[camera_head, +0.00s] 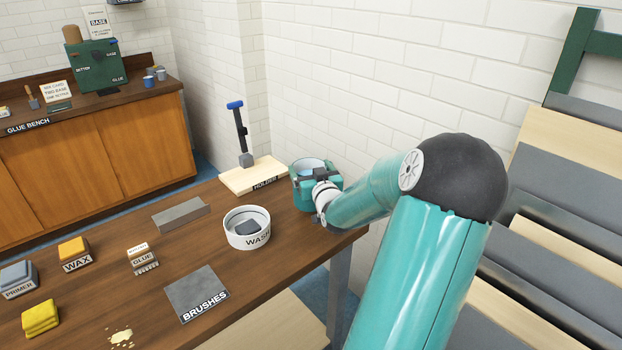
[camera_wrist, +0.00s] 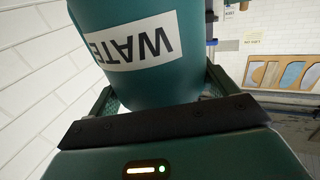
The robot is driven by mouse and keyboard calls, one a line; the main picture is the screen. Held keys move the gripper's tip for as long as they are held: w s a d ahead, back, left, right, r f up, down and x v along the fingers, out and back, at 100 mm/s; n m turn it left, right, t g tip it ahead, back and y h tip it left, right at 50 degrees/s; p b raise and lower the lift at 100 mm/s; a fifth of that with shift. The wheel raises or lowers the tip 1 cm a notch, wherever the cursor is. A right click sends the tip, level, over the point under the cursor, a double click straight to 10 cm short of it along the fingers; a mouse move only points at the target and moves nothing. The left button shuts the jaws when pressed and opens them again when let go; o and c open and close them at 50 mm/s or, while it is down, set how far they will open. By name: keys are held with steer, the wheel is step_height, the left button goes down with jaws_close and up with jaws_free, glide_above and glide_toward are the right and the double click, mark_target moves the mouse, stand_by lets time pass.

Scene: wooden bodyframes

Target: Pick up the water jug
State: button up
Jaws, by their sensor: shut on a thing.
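The water jug (camera_head: 300,194) is a teal vessel with a light-coloured interior, near the far right end of the wooden table. In the wrist view the jug (camera_wrist: 175,78) fills the upper middle, its white WATER label appearing upside down. My gripper (camera_head: 318,177) is shut on the jug, and in the wrist view its fingers (camera_wrist: 162,92) reach along both sides of the body. The jug looks roughly upright. Part of it is hidden behind my gripper and wrist, and I cannot tell whether its base touches the table.
The white WASH bowl (camera_head: 240,238) stands in front and left of the jug. The pale HOLDER board (camera_head: 240,178) with an upright blue-topped tool is just behind left. A grey BRUSHES mat (camera_head: 196,290) lies nearer. A white brick wall (camera_head: 400,80) rises behind the table.

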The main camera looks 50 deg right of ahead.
steer(key=s+a+r, duration=0.8)
steer(key=a+r, duration=0.1)
steer(key=a, duration=0.2)
steer(key=shift+r, duration=0.3)
steer(key=shift+a, duration=0.1)
stand_by(0.3)
steer(key=w+r+n+t+y, duration=0.1)
steer(key=w+r+y, duration=0.1)
steer(key=w, duration=0.6)
steer(key=w+r+n+t+y, duration=0.1)
steer(key=w+r+n+y, duration=0.1)
steer(key=w, duration=0.5)
steer(key=shift+w+d+r, duration=0.35)
steer(key=shift+d+r, duration=0.1)
steer(key=shift+r, duration=0.1)
steer(key=shift+a+f+n+t, duration=0.1)
steer(key=shift+f+n+t, duration=0.7)
steer(key=shift+f+n, duration=0.65)
steer(key=shift+a+f+n+t, duration=0.2)
steer(key=shift+f+n+t, duration=0.4)
steer(key=shift+n, duration=0.85)
stand_by(0.6)
steer(key=shift+f, duration=0.15)
